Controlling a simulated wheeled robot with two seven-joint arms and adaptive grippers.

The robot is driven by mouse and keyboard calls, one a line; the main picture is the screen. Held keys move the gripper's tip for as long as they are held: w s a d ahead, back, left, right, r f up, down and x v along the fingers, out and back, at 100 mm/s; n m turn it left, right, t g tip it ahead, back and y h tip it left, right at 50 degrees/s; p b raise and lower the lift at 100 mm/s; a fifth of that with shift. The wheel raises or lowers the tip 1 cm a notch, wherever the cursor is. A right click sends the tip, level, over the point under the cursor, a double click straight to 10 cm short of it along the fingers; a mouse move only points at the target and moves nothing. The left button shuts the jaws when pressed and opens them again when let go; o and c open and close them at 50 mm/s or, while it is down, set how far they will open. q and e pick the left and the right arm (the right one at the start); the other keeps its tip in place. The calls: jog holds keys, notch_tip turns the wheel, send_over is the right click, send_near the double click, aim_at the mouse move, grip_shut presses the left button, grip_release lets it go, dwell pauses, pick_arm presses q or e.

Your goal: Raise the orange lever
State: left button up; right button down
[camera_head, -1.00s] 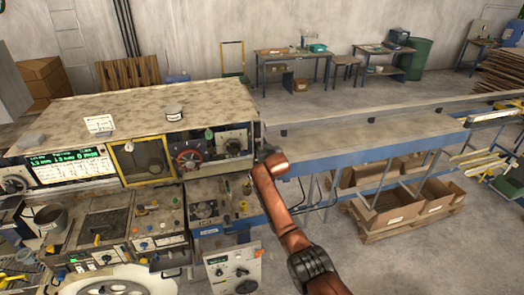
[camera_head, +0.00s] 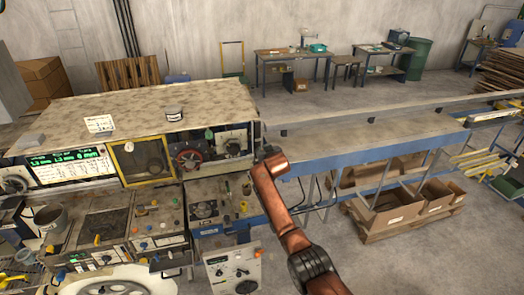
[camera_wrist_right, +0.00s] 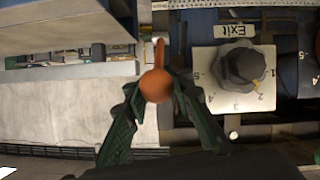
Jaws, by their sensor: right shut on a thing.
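In the right wrist view the orange lever (camera_wrist_right: 156,86) shows as a round knob on a thin stalk that points up in the picture. The two green fingers of my right gripper (camera_wrist_right: 158,92) stand on either side of the knob and are shut on it. In the head view my right gripper (camera_head: 266,154) is at the right end of the machine, mostly hidden by my own copper-coloured wrist. The lever cannot be made out there. My left gripper is not in view.
A dark knob (camera_wrist_right: 244,66) on a numbered plate under an "Exit" label sits right of the lever. The machine (camera_head: 130,104) carries a display, a red handwheel (camera_head: 188,158) and several controls. A long conveyor table (camera_head: 370,140) runs right. Cardboard boxes (camera_head: 395,212) stand below it.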

jog(key=c, duration=1.7)
grip_release()
jog(key=shift+d+f, duration=0.1)
jog(key=shift+d, duration=0.1)
jog(key=shift+o, duration=0.2)
jog(key=shift+a, duration=0.15)
jog(key=shift+s+r, duration=0.3)
jog(key=shift+s, duration=0.3)
jog(key=v, duration=1)
jog(key=shift+s, duration=0.3)
jog(key=shift+r, duration=0.1)
